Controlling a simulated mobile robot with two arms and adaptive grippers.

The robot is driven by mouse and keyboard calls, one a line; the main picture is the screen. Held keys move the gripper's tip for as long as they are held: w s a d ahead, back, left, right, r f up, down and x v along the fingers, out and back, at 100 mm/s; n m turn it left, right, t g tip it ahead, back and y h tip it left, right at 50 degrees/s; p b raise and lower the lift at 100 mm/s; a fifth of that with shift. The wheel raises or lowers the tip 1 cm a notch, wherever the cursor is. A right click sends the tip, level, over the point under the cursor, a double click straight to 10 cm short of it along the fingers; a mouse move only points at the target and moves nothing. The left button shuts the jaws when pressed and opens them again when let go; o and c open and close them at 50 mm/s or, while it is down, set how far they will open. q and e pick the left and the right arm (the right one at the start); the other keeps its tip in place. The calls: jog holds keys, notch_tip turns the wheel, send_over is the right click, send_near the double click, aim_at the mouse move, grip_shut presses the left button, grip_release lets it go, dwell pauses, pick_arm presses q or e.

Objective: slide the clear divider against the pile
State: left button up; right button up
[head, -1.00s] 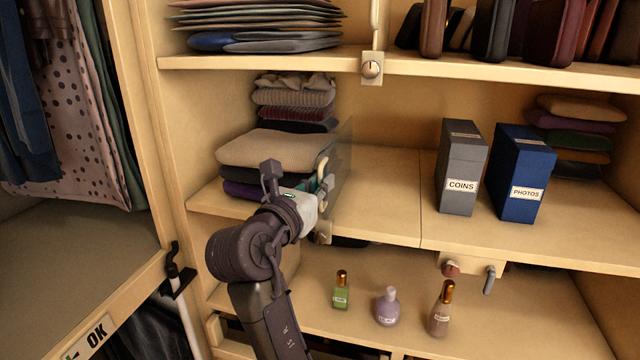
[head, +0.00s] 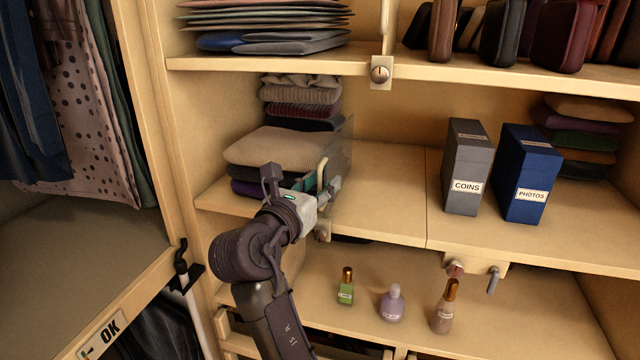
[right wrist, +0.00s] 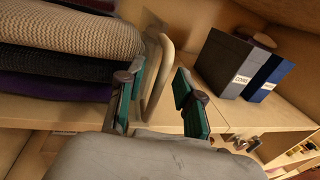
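The clear divider (head: 342,155) stands upright on the middle shelf, just right of the folded pile (head: 278,148). Its see-through pane is faint, and I cannot tell whether it touches the pile. A cream loop handle (head: 322,169) is on its front edge and shows large in the right wrist view (right wrist: 160,80). The pile has a beige knit on top, with dark and purple pieces below. My right gripper (right wrist: 157,103) is open, with one green-padded finger on each side of the handle, the left one closer. It also shows in the head view (head: 318,190). My left gripper is out of view.
A grey COINS box (head: 466,168) and a blue PHOTOS box (head: 528,174) stand farther right. The shelf (head: 385,190) between divider and boxes is bare. More folded clothes (head: 298,103) lie behind the pile. Small bottles (head: 392,303) stand on the shelf below.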

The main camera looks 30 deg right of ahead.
jog(key=shift+r, duration=0.1)
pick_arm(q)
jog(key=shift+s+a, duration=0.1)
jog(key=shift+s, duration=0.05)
pick_arm(e)
notch_tip(320, 180, up, 10)
jog(key=shift+f, duration=0.1)
jog(key=shift+f, duration=0.1)
dwell(0.6)
